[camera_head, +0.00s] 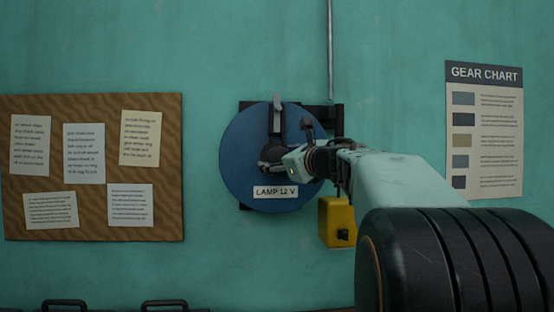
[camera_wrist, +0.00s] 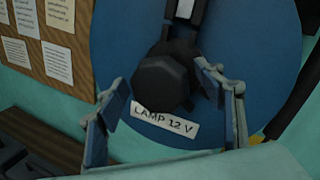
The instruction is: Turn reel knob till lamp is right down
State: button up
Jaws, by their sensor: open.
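The reel is a blue disc (camera_head: 240,160) on the teal wall, with a "LAMP 12 V" label (camera_head: 275,192). Its dark faceted knob (camera_wrist: 160,82) stands at the disc's middle in the wrist view. My gripper (camera_wrist: 163,76) is open, one finger left of the knob and one right of it. I cannot tell whether either finger touches it. In the head view my gripper and wrist cover the disc's right middle and partly hide the knob. A yellow box-shaped thing (camera_head: 337,222), possibly the lamp, is low on the disc's right, partly behind my arm.
A dark bar with a pale end (camera_head: 277,113) runs up from the reel's middle. A thin grey pipe (camera_head: 330,50) runs down the wall above. A notice board (camera_head: 90,180) is at left, a gear chart (camera_head: 485,130) at right. Dark handles (camera_head: 165,304) show at the bottom.

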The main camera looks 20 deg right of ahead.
jog(key=shift+c, duration=0.7)
jog(key=c, duration=1)
jog(key=shift+c, duration=0.2)
jog(key=shift+f+m+b, duration=0.1)
jog(key=shift+m+b, duration=0.2)
jog(key=shift+b, duration=0.1)
